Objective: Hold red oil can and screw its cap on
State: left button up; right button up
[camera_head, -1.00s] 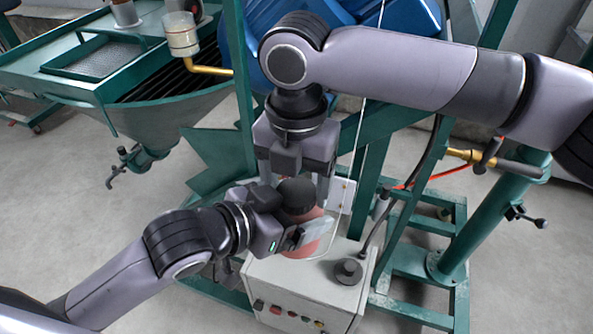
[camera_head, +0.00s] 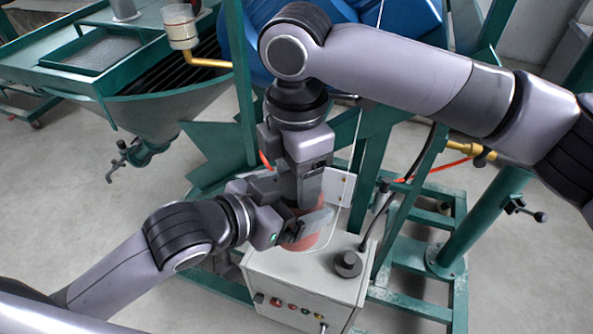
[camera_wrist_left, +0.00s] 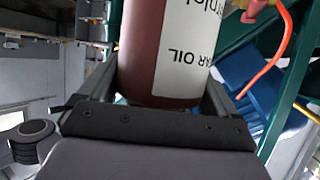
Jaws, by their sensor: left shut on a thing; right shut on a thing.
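The red oil can (camera_head: 303,243) stands out mostly hidden between my two grippers in the head view, just above the cabinet top. In the left wrist view the dark red can (camera_wrist_left: 158,70) fills the space between the fingers, its white label upside down. My left gripper (camera_head: 300,230) is shut on the can's body. My right gripper (camera_head: 306,198) points down right over the can's top and is shut on the black cap there. The cap is hidden by the right gripper now, so its seating on the can cannot be told.
A white control cabinet (camera_head: 300,290) with buttons and a black knob (camera_head: 347,264) stands directly below the can. Green frame posts (camera_head: 242,85) and a blue tank (camera_head: 375,45) rise close behind. Open floor (camera_head: 105,235) lies to the left.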

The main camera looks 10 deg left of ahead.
jog(key=m, duration=0.4)
jog(key=o, duration=1.2)
jog(key=shift+r, duration=2.25)
jog(key=c, duration=0.3)
jog(key=n, duration=0.2)
jog(key=r+n, duration=0.1)
jog(key=n, duration=0.1)
jog(key=shift+r, duration=0.15)
jog(key=n, duration=0.2)
jog(key=r+n, duration=0.1)
jog(key=n, duration=0.2)
jog(key=shift+r, duration=0.1)
jog(key=n, duration=0.1)
jog(key=r+n, duration=0.1)
jog(key=n, duration=0.1)
jog(key=shift+n, duration=0.3)
